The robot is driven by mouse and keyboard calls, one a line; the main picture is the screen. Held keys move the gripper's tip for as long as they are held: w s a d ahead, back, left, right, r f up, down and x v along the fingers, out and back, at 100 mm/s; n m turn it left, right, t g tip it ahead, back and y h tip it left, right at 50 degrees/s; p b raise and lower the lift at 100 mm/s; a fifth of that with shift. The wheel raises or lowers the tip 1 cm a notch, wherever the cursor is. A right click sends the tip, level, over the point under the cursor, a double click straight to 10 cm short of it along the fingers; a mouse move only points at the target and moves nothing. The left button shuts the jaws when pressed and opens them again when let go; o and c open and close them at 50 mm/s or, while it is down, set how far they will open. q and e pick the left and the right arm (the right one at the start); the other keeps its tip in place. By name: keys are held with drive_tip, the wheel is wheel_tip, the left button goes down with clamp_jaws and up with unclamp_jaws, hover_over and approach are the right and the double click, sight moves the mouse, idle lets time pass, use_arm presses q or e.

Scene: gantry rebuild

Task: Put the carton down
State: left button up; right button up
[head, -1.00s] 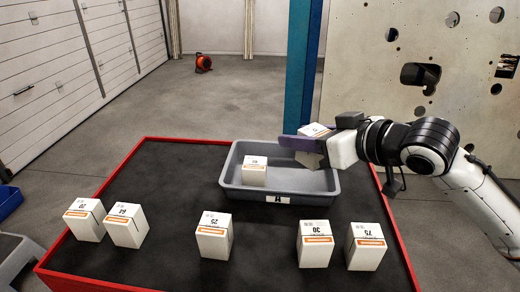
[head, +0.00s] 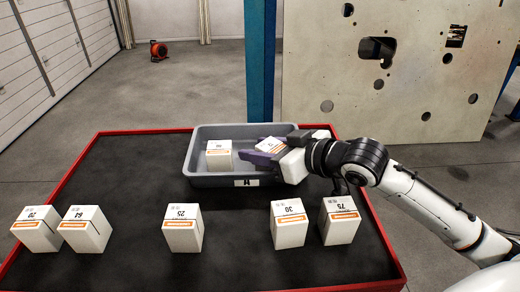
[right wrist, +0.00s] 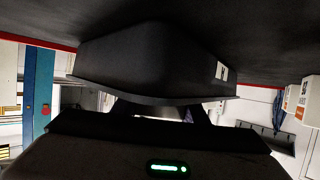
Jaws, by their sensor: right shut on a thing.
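My right gripper (head: 270,154) reaches over the right part of the grey bin (head: 237,182) and is shut on a white carton (head: 269,143) with an orange stripe. The carton is tilted; the purple-grey fingers hide much of it, so I cannot tell whether it touches the bin floor. Another white carton (head: 219,155) stands upright in the bin's left part. In the right wrist view the dark outside of the bin (right wrist: 155,65) fills the upper middle, and the held carton is not clearly visible. My left gripper is not in view.
The bin stands at the back of a black table with a red rim (head: 100,132). Along the front stand several cartons: one marked 25 (head: 183,230), one marked 30 (head: 289,224), one marked 75 (head: 339,221), and a pair (head: 86,230) at the left. A blue post (head: 260,60) rises behind.

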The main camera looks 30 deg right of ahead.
sight(279, 150)
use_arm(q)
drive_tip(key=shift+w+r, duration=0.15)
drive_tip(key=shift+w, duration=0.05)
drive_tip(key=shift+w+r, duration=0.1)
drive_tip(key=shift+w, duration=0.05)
use_arm(e)
drive_tip(key=o, duration=0.9)
drive_tip(key=shift+c, duration=0.2)
drive_tip(key=v, duration=0.9)
drive_tip(key=p+v, duration=0.1)
drive_tip(key=p, duration=0.1)
drive_tip(key=p+v, duration=0.1)
drive_tip(key=p, duration=0.1)
drive_tip(key=shift+s+r+p, duration=0.2)
drive_tip(key=shift+r+p, duration=0.15)
drive_tip(key=shift+r, duration=0.05)
drive_tip(key=shift+s+d+p, duration=0.1)
drive_tip(key=shift+s+p, duration=0.1)
drive_tip(key=shift+p, duration=0.1)
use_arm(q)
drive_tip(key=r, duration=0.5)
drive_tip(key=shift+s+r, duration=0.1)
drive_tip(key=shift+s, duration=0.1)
use_arm(e)
drive_tip(key=shift+f, duration=0.1)
